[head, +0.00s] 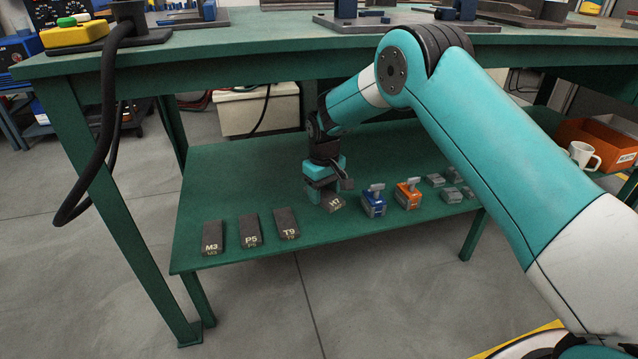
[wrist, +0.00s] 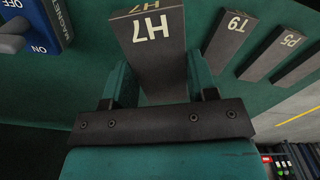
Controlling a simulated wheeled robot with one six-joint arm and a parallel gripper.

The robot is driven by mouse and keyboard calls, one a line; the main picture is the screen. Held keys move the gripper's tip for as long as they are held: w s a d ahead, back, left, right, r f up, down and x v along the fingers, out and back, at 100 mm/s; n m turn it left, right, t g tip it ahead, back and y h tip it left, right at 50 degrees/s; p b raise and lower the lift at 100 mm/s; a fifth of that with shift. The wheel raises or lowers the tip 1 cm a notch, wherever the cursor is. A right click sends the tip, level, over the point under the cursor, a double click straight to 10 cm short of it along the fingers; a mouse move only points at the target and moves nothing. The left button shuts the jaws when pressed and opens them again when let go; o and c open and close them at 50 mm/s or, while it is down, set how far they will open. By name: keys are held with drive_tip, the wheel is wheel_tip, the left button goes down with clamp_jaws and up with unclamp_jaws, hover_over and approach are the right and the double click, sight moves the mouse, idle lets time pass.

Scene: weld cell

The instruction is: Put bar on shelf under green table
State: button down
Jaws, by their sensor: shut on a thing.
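The dark bar marked H7 (head: 333,203) is at the green shelf (head: 350,233) under the green table (head: 250,62). My gripper (head: 326,192) is shut on this bar, its fingers on either side. In the wrist view the H7 bar (wrist: 152,50) sits between the two fingers of my gripper (wrist: 157,85). The bar is at or very near the shelf surface; I cannot tell if it touches.
Bars M3 (head: 213,238), P5 (head: 250,231) and T9 (head: 286,224) stand left of H7. A blue magnet block (head: 373,202), an orange one (head: 408,195) and small grey blocks (head: 451,194) are to the right. The tabletop is above my gripper.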

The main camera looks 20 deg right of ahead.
sight(322, 219)
drive_tip(key=shift+w, duration=0.4)
drive_tip(key=shift+w+a+f, duration=0.1)
drive_tip(key=shift+w+f, duration=0.05)
wheel_tip(322, 219, down, 6)
drive_tip(key=b, duration=0.7)
drive_tip(key=shift+f, duration=0.25)
drive_tip(key=shift+f, duration=0.5)
drive_tip(key=c, duration=0.5)
unclamp_jaws()
drive_tip(key=shift+o, duration=0.9)
drive_tip(key=shift+f, duration=0.15)
